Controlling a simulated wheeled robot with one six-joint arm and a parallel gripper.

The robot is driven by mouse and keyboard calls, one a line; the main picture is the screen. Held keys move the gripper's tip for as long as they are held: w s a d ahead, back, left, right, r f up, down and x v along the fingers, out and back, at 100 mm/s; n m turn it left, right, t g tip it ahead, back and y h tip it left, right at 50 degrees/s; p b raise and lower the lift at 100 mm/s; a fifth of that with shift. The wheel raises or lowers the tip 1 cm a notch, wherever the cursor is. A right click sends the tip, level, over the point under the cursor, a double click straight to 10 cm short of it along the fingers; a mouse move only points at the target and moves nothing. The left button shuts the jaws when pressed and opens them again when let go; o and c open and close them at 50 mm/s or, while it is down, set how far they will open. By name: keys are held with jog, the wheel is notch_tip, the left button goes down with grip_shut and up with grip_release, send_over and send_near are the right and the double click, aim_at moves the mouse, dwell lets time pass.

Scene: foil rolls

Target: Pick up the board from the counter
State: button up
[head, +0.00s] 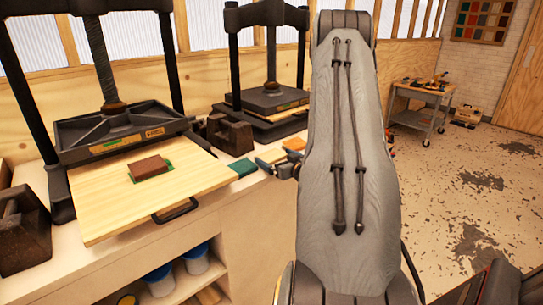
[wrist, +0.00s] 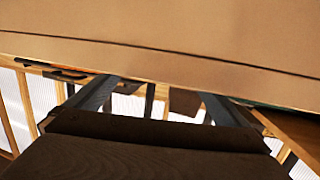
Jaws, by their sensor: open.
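A pale wooden board (head: 105,205) with a black handle on its front edge lies on the counter (head: 215,207), sticking out from under the left press in the head view. A red-brown block (head: 149,167) rests on a green patch on it. My gripper (head: 268,160) is over the counter to the right of this board and apart from it, partly hidden behind my arm. A small flat teal piece (head: 243,167) lies near its fingers. In the wrist view my gripper (wrist: 162,90) has its two fingers spread, with no object clearly held between them.
The left black press (head: 120,132) stands over the board; a second press (head: 273,100) is farther back. Dark blocks (head: 230,135) and an orange piece (head: 294,143) are on the counter. Buckets (head: 195,259) sit on the shelf below. A tool cart (head: 421,95) stands across the open floor.

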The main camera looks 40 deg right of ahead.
jog(key=shift+w+f, duration=0.1)
jog(key=shift+w, duration=0.2)
jog(key=c, duration=0.8)
jog(key=shift+r, duration=0.2)
